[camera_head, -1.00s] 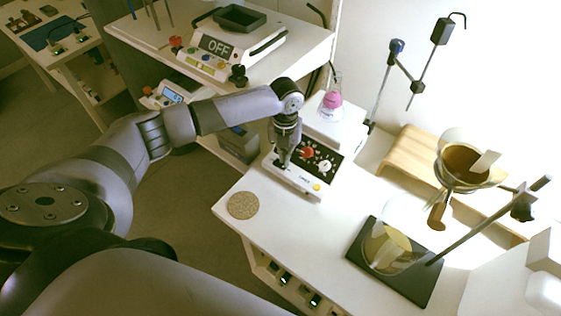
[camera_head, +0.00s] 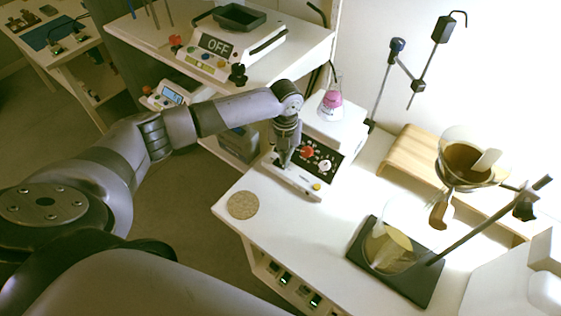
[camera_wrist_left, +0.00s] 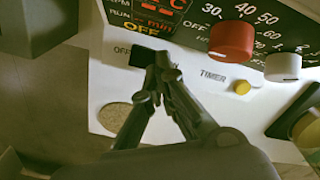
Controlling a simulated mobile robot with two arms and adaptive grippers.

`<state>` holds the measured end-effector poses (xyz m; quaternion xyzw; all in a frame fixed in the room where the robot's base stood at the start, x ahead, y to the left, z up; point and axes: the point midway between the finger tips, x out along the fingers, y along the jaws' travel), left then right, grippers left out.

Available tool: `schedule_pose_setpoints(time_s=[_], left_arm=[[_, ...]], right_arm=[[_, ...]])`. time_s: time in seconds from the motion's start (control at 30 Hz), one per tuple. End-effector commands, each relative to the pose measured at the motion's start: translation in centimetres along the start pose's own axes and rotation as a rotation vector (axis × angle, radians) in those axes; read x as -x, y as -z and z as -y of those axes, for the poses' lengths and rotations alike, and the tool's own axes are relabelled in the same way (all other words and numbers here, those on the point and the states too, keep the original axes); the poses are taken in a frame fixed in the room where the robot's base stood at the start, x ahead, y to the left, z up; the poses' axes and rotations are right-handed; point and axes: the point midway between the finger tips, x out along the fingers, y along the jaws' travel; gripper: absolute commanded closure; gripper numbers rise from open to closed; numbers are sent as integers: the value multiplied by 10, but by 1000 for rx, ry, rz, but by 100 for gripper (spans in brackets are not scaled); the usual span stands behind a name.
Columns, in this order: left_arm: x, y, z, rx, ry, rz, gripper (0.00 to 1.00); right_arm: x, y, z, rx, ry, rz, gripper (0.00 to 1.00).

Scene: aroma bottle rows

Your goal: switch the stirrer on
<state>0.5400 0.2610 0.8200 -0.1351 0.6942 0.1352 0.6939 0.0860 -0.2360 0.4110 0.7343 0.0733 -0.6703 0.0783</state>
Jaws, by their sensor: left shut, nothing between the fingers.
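The stirrer (camera_head: 316,185) is a white box with a black front panel, a red knob and a white knob. It stands on the white bench, with a flask of pink liquid (camera_head: 331,104) on top. In the left wrist view its red knob (camera_wrist_left: 232,41), white knob (camera_wrist_left: 283,67) and yellow button (camera_wrist_left: 242,87) show. A black switch (camera_wrist_left: 141,56) beside an "OFF" label sits at the panel's lower left. My left gripper (camera_head: 283,166) is shut and empty, pointing down at this corner. In the wrist view its fingertips (camera_wrist_left: 161,65) overlap the switch; contact is unclear. The right gripper is not seen.
A round cork mat (camera_head: 243,205) lies at the bench's front left. A hotplate showing "OFF" (camera_head: 222,49) stands on the shelf behind. A funnel on a stand (camera_head: 466,164) and a dark base with a glass vessel (camera_head: 421,284) are at the right.

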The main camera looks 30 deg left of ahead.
Motion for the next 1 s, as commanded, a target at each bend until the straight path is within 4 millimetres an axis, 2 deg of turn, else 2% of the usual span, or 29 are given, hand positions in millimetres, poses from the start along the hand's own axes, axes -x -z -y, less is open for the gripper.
schedule_pose_setpoints(time_s=[1.0], left_arm=[[-15, 0, 0, 0, 0, 1, 100]], right_arm=[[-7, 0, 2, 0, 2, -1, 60]])
